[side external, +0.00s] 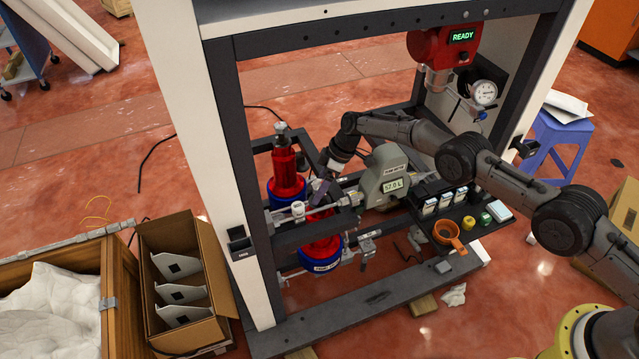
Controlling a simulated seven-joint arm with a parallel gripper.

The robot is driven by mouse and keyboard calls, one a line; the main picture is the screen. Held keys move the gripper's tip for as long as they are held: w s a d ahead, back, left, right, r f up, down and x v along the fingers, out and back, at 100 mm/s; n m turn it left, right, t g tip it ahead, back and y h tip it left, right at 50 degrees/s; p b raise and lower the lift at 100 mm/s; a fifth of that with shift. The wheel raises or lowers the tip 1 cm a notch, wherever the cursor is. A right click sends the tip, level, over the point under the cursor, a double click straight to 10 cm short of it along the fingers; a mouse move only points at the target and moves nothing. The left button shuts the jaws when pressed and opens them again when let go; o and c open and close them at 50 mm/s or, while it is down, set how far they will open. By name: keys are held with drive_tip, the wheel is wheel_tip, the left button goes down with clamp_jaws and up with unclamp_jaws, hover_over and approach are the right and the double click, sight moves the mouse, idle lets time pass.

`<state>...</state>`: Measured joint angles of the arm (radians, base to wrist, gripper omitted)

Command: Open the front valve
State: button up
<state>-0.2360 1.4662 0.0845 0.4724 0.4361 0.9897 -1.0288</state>
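The front canister (321,252), red with a blue labelled base, sits low in the dispenser frame. A silver fitting with a small handle (367,246), which looks like a valve, is just right of it. I cannot tell for sure that it is the front valve, or whether it is open. My gripper (318,192) points down over the pipework above the front canister, left of the grey meter. The fingers are small and dark here. I cannot tell whether they are open, or whether they touch anything.
A second red canister (287,177) stands behind. The grey meter (387,178) reads 57.0 L. A black tray (470,224) with small items and an orange funnel cup (449,234) is at right. Frame posts (215,160) and a bottom beam (370,304) bound the work.

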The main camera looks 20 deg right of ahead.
drive_tip(key=shift+r, duration=3.5)
